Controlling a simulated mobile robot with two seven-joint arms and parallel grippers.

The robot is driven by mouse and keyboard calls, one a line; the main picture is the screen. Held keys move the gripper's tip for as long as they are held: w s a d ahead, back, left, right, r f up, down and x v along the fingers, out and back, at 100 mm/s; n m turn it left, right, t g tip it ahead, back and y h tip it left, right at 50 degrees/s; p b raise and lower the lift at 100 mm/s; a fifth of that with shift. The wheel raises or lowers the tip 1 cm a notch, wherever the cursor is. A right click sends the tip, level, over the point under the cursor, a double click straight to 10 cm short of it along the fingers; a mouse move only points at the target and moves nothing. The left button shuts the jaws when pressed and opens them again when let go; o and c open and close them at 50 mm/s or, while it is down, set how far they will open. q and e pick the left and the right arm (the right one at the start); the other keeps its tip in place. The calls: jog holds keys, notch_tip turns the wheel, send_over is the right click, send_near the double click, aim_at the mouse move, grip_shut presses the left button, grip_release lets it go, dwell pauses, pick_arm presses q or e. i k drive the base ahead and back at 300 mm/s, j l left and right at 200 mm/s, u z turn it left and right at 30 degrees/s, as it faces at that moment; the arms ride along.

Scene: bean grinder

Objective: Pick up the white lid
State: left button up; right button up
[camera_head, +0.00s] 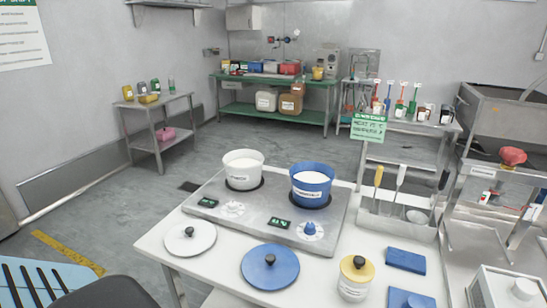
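The white lid (177,245) is a flat round disc with a dark knob on top. It lies on the left part of the white table (222,290), in front of the metal hob unit (262,213). A blue lid (285,273) with a dark knob lies to its right, apart from it. A white pot (243,178) and a blue pot (311,190) stand open on the hob unit, each with pale contents. Neither of my grippers is in view.
A jar with a yellow lid (354,285) stands right of the blue lid. Blue folded cloths (405,261) lie farther right. A metal utensil holder (396,222) stands behind them.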

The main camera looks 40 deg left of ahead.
aim_at(190, 237)
jog(key=u, duration=1.65)
